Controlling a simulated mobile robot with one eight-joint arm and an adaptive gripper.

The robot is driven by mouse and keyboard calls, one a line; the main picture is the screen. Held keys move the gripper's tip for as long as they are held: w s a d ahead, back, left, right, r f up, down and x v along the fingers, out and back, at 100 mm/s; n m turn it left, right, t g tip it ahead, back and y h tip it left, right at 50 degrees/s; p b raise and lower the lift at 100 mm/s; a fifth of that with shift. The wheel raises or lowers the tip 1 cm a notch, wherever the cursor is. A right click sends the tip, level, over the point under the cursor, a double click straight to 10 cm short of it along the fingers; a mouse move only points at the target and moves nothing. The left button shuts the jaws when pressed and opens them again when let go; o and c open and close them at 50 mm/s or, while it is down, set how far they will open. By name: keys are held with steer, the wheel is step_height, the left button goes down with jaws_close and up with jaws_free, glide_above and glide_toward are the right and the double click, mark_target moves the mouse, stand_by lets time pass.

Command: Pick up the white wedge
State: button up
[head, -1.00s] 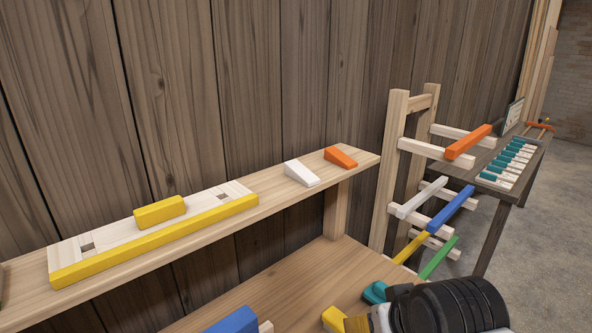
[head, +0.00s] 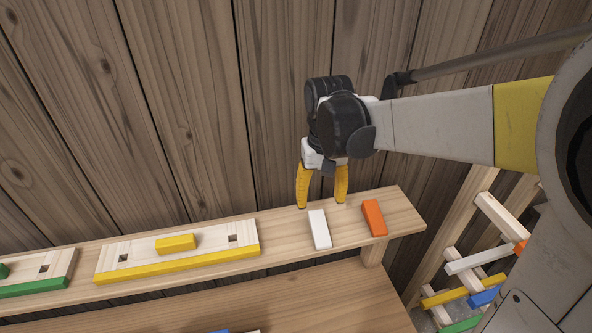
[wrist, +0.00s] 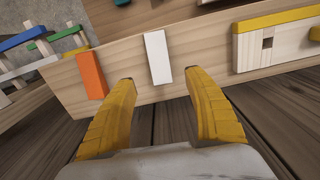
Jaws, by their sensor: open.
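The white wedge (head: 320,229) lies on the narrow wooden shelf (head: 290,226), left of the orange wedge. In the wrist view the white wedge (wrist: 158,57) shows ahead of the fingertips, between their lines. My gripper (head: 321,204) is open, with its yellow fingers pointing down at the back of the shelf, just behind the wedge. In the wrist view my gripper (wrist: 160,82) is empty, its two fingers spread wider than the wedge. I see no contact with the wedge.
The orange wedge (head: 374,218) lies close to the right. A board with a yellow front strip (head: 180,266) and a yellow block (head: 176,243) stands to the left. The wooden wall (head: 200,110) rises right behind. A rack with coloured bars (head: 484,297) is at lower right.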

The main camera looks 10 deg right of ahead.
glide_above(319, 225)
steer(key=f, duration=0.4)
steer(key=shift+w+a+f, duration=0.1)
steer(key=shift+w+a, duration=0.05)
steer(key=shift+w, duration=0.05)
steer(key=shift+s+d+f, duration=0.1)
steer(key=shift+f, duration=1.3)
steer(key=shift+d+f, duration=0.1)
steer(key=shift+f, duration=1.25)
steer(key=shift+s, duration=0.1)
steer(key=c, duration=1.2)
